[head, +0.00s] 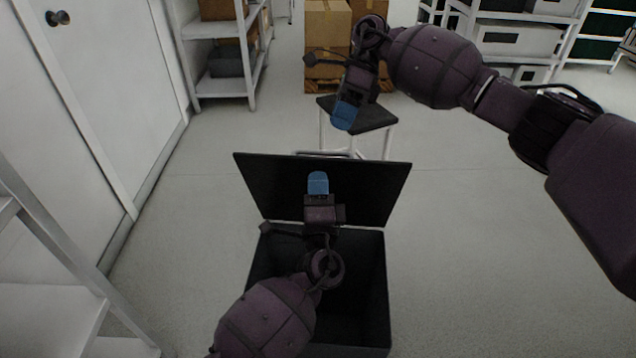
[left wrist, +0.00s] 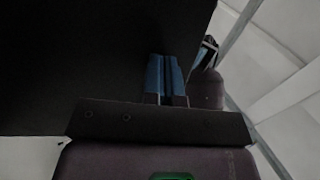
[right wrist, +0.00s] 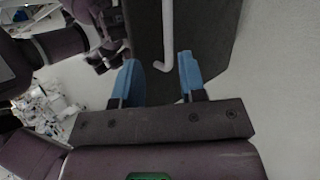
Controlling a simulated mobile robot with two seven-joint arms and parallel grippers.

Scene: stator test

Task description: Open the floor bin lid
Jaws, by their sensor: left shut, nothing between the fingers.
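The black floor bin (head: 375,290) stands open on the floor in front of me. Its lid (head: 270,185) is raised at the far side, with its dark inner face towards me. My left gripper (head: 318,183) is shut and empty, in front of this inner face; I cannot tell whether it touches. In the left wrist view its blue fingers (left wrist: 165,78) are together beside the dark panel. My right gripper (head: 343,115) is raised beyond the lid's top edge. In the right wrist view its fingers (right wrist: 160,78) are apart, near a pale bent bar (right wrist: 168,35) on a dark panel.
A small dark-topped stool (head: 375,118) with pale legs stands behind the lid. A white shelf (head: 55,270) and a door (head: 110,70) are at the left. Cardboard boxes (head: 325,20) stand at the back. The floor right of the bin is clear.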

